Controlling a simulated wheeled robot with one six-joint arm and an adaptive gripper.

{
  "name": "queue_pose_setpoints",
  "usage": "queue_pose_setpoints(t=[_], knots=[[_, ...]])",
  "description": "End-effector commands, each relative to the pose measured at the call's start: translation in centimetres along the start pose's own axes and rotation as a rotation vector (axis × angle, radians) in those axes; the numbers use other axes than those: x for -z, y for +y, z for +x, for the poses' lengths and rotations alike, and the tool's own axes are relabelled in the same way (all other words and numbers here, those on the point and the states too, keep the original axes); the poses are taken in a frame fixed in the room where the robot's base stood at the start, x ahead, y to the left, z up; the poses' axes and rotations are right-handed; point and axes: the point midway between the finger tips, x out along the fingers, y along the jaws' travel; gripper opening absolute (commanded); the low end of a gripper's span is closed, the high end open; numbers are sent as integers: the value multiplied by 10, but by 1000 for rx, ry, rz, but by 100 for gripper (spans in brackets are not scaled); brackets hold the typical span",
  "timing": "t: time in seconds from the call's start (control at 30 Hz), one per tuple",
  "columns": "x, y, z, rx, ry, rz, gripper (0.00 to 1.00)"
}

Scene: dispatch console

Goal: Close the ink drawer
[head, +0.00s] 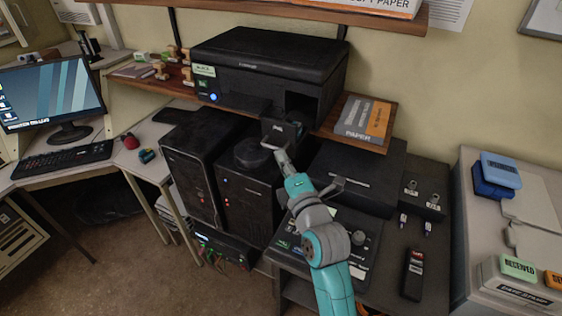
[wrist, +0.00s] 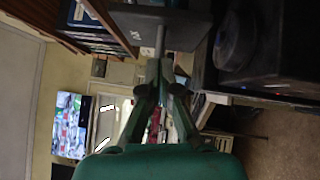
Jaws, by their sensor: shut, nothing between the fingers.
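The black printer (head: 270,62) stands on the wooden shelf, with a dark opening at its right front. The ink drawer (head: 284,131) sticks out below and in front of that opening, so it stands open. My gripper (head: 277,150) is at the drawer's front, its fingers partly hard to make out there. In the wrist view my gripper (wrist: 161,64) has its fingers together, with nothing held. A grey block, which looks like the drawer (wrist: 182,28), is just beyond the fingertips, with a thin grey bar by them. I cannot tell whether they touch.
Two black computer towers (head: 190,165) stand below the shelf, with a round dark object (head: 251,153) on the right one. A paper ream (head: 365,120) lies right of the printer. A black box (head: 357,177) and control panel (head: 335,240) sit near my arm.

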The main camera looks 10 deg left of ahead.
Motion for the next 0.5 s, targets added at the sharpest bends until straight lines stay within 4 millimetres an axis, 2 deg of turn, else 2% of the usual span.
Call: queue_pose_setpoints(t=[0.5], knots=[[-75, -17, 71, -1, -3, 0, 0]])
